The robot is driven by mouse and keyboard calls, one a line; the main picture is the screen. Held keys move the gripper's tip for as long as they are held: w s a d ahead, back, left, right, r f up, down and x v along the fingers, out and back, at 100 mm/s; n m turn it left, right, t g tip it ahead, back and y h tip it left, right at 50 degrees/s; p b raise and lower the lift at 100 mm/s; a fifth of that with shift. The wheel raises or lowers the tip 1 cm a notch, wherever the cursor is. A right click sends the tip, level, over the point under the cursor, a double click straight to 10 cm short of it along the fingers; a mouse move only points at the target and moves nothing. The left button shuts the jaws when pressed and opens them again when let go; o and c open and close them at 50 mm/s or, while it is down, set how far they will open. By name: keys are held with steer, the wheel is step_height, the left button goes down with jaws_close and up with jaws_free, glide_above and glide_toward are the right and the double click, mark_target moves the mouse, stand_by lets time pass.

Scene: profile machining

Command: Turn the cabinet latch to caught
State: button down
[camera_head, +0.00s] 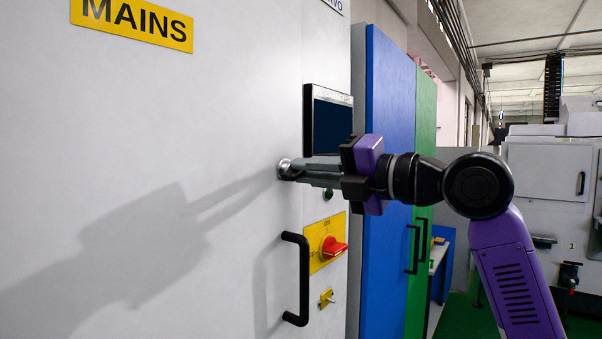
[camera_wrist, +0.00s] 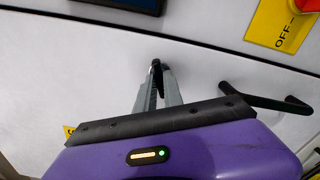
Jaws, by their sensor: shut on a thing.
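The cabinet latch (camera_head: 284,168) is a small round metal knob on the face of the light grey cabinet (camera_head: 130,90), below and left of a dark screen. My gripper (camera_head: 290,171) reaches it from the right, and its long grey fingers are closed on it. In the wrist view the fingertips (camera_wrist: 157,68) meet around a small dark part, the latch (camera_wrist: 156,64), against the pale panel. The fingers hide most of the latch, so I cannot tell which way it is turned.
A black door handle (camera_head: 297,280) stands out below my gripper. A red rotary switch (camera_head: 333,248) on a yellow plate and a small key switch (camera_head: 326,298) sit beside it. The dark screen (camera_head: 329,122) is just above my fingers. Blue (camera_head: 388,150) and green cabinets stand behind.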

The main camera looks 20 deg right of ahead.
steer(key=shift+f+n+b, duration=0.15)
steer(key=shift+n+b, duration=1.45)
steer(key=shift+n, duration=0.5)
steer(key=shift+b, duration=0.35)
steer(key=n+b, duration=0.1)
steer(key=n, duration=0.1)
steer(key=shift+n, duration=0.3)
steer(key=shift+n+b, duration=0.5)
steer(key=shift+n, duration=0.5)
